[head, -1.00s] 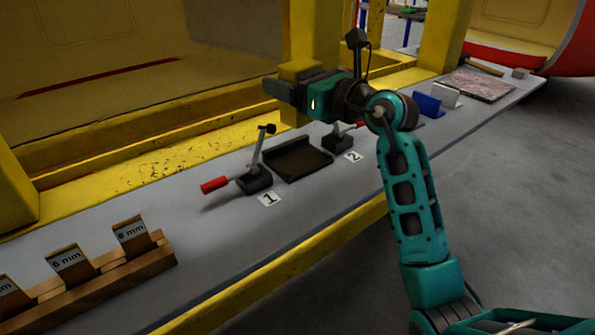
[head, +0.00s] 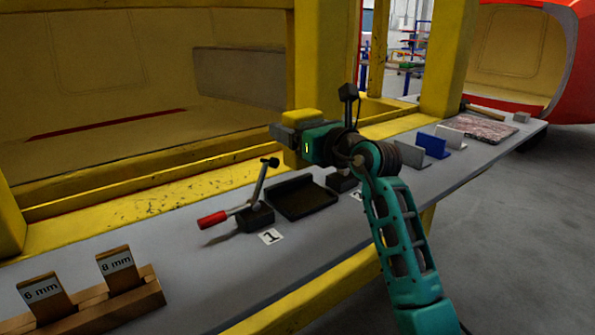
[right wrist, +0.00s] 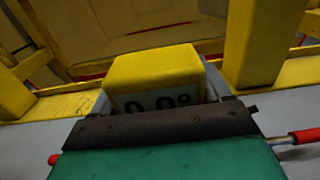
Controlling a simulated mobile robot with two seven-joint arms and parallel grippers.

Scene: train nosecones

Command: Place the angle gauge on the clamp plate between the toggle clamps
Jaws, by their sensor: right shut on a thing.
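The angle gauge (head: 302,121) is a yellow block. In the right wrist view the gauge (right wrist: 155,70) shows a display reading 0.0°. My right gripper (head: 290,137) is shut on it and holds it in the air, above the clamp plate in the picture. The clamp plate (head: 302,198) is a dark, bare plate with a raised back edge. Toggle clamp 1 (head: 256,217), with a red handle, stands at its left with its arm raised. Toggle clamp 2 (head: 341,183) stands at its right, partly hidden by my right arm. My left gripper is not in view.
A wooden rack (head: 110,309) with 6 mm and 8 mm blocks stands at the front left. A blue angled piece (head: 432,146) and grey ones stand right of my arm. A yellow post (head: 320,60) rises behind the gripper. The bench front edge is clear.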

